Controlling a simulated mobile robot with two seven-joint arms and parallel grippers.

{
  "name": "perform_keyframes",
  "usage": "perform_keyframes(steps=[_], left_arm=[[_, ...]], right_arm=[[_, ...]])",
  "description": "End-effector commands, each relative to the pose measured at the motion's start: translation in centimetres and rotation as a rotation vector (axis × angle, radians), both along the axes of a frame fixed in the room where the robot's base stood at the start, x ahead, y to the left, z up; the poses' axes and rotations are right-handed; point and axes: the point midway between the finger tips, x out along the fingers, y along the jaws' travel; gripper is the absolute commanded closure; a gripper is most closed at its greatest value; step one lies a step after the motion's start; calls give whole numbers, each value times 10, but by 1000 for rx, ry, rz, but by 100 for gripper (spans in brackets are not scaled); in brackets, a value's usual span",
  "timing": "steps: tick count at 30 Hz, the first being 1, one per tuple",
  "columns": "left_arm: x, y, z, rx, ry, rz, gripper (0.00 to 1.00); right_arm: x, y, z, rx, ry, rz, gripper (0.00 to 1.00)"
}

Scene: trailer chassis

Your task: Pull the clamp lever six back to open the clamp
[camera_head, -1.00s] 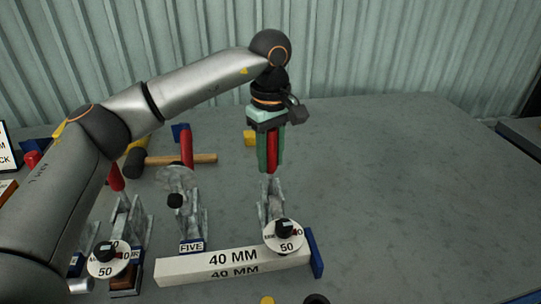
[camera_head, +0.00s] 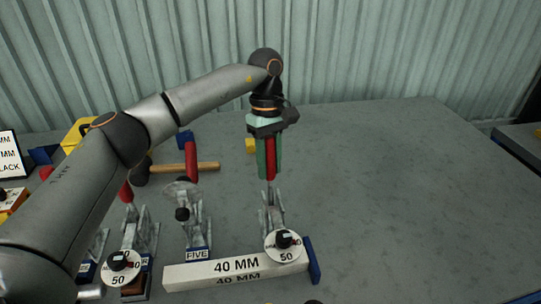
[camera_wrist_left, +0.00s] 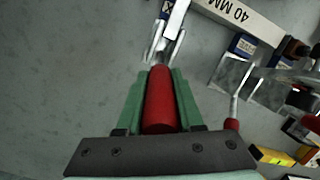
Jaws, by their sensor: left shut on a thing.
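Clamp six is the metal clamp (camera_head: 272,212) at the right end of the clamp row, behind a white 40 MM bar. Its red lever handle (camera_head: 270,163) stands about upright. My left gripper (camera_head: 267,172), with green fingers, is shut on this handle from above. In the left wrist view the red handle (camera_wrist_left: 159,100) lies between the two green fingers, and the metal clamp arms (camera_wrist_left: 163,48) show beyond the tips. The blue label there is mostly cut off. A round dial marked 50 (camera_head: 284,246) hides part of the clamp's front. My right gripper is not in view.
Clamp FIVE (camera_head: 194,225) stands to the left, with another dialled clamp (camera_head: 125,262) farther left. A hammer (camera_head: 180,168) and a yellow block (camera_head: 251,145) lie behind. The table right of clamp six is clear.

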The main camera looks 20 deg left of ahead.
Motion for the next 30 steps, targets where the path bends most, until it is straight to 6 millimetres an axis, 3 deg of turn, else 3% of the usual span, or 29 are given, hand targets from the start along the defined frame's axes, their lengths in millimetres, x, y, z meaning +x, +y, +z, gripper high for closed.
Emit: perform_keyframes(steps=[12, 30], left_arm=[[14, 9, -2, -73, 114, 2, 100], [15, 11, -5, -94, 138, 1, 100]], right_arm=[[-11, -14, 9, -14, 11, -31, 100], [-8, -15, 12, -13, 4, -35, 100]])
